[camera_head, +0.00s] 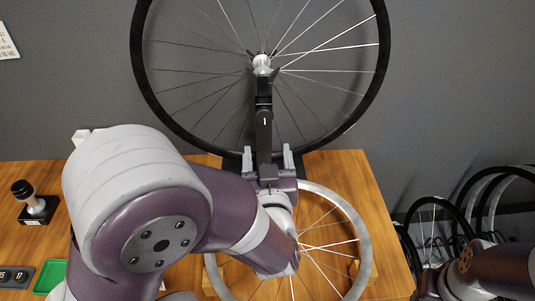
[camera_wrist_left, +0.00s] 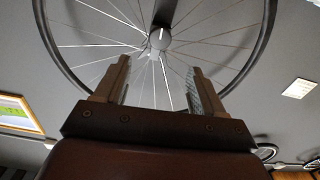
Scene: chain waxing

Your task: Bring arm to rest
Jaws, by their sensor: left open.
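My left gripper (camera_head: 267,160) is open and empty, with its fingers pointing toward the back wall in the head view. In the left wrist view its two fingers (camera_wrist_left: 157,72) stand apart with nothing between them. My left arm comes in from the left and reaches over the wooden table (camera_head: 340,172). Part of my right arm (camera_head: 490,268) shows at the lower right edge. Its gripper is not in view.
A black-rimmed wheel (camera_head: 376,85) stands upright behind the left gripper, held at its hub by a dark stand (camera_head: 264,125). A silver-rimmed wheel (camera_head: 361,228) lies low over the table. A black-knobbed device (camera_head: 36,205) and green tray (camera_head: 50,274) are left. More wheels (camera_head: 440,222) stand right.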

